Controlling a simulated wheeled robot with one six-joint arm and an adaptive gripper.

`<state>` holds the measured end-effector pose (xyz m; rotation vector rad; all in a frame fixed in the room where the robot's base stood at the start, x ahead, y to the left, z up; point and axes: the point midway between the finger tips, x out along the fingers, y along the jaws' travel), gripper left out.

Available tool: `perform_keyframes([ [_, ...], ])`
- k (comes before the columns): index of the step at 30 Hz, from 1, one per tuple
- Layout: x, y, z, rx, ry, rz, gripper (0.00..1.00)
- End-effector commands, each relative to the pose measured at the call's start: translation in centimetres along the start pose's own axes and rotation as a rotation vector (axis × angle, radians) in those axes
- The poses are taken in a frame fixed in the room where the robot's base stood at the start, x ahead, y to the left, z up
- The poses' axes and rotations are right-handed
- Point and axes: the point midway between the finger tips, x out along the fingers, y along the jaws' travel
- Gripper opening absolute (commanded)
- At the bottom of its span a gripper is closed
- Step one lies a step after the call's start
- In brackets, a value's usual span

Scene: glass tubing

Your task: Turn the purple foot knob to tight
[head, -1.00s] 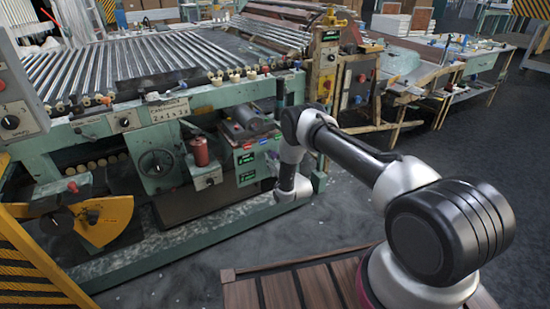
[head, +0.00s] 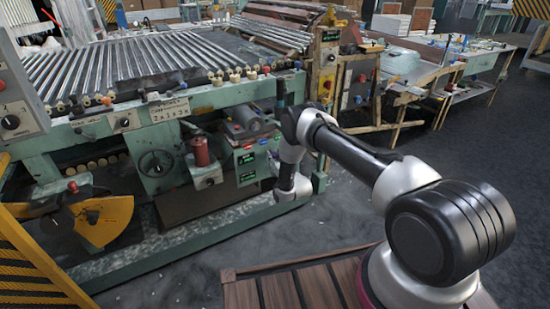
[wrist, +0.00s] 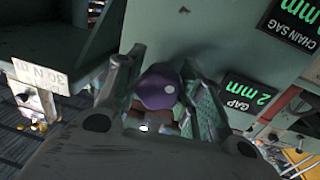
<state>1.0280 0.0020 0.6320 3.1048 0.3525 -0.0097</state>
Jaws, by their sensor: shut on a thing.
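The purple foot knob (wrist: 157,90) shows in the wrist view between the two fingers of my gripper (wrist: 160,98). The fingers stand on either side of it and are shut on it. Part of the knob is hidden behind the gripper body, and any marking for tight does not show. In the head view my arm reaches down to the front of the green machine (head: 250,205), and its own links hide the knob and the fingers there.
In the wrist view, a "GAP 2 mm" display (wrist: 248,97) and a "CHAIN SAG" display (wrist: 290,22) sit right of the fingers. A white label (wrist: 40,75) is at left. In the head view, a red cylinder (head: 199,150) stands left of my arm. Open floor (head: 360,200) lies to the right.

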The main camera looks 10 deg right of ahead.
Motion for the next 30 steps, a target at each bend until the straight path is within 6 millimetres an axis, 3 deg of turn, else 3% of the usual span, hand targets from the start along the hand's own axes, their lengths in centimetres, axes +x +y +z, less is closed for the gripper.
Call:
perform_keyframes([
  [30,-0.07,-0.14,-0.1,0.916,-0.082,-0.008,0.14],
])
